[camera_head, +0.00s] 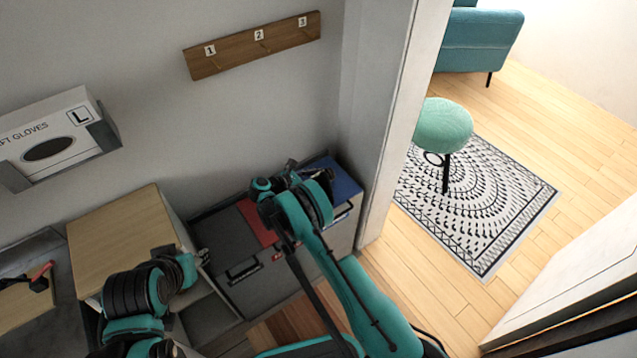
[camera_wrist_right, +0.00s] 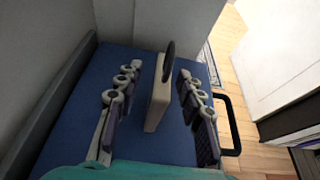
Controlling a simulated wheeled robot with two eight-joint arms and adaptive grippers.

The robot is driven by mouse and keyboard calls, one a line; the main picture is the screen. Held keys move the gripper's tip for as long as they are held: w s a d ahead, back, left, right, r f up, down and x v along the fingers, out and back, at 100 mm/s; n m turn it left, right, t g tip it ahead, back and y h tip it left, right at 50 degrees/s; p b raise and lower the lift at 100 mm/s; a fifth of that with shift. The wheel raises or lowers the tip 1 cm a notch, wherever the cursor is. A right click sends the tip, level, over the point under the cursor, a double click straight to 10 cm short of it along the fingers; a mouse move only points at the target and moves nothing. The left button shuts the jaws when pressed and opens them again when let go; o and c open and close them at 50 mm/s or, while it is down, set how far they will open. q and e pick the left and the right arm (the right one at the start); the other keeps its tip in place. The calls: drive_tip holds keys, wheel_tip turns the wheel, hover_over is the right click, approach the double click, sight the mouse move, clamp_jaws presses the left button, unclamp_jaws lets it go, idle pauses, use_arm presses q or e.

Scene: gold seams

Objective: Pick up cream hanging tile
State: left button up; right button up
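In the right wrist view a cream tile (camera_wrist_right: 157,107) stands upright on a blue surface (camera_wrist_right: 75,120), with a dark rounded piece at its top. My right gripper (camera_wrist_right: 158,98) is open, with one finger on each side of the tile and a gap on both sides. In the head view my right gripper (camera_head: 290,174) is over the cabinet beside the blue section (camera_head: 345,184); the arm hides the tile there. My left gripper (camera_head: 194,262) is by the wooden box at left; its fingers are too unclear to read.
A wooden rail (camera_head: 228,58) with pegs numbered 1 to 3 hangs on the wall. A glove box (camera_head: 30,128) sits in a wall holder at left. The wooden-topped box (camera_head: 115,230) stands near my left arm. A door frame (camera_head: 392,130) rises right of the cabinet.

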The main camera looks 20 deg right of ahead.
clamp_jaws()
drive_tip(key=shift+r, duration=0.15)
drive_tip(key=shift+r, duration=0.3)
wheel_tip(320, 180, up, 4)
drive_tip(key=shift+p, duration=1.15)
drive_tip(key=s+d+r+p, duration=0.3)
drive_tip(key=s+d+r, duration=0.3)
drive_tip(key=s+d, duration=0.2)
drive_tip(key=shift+s, duration=0.25)
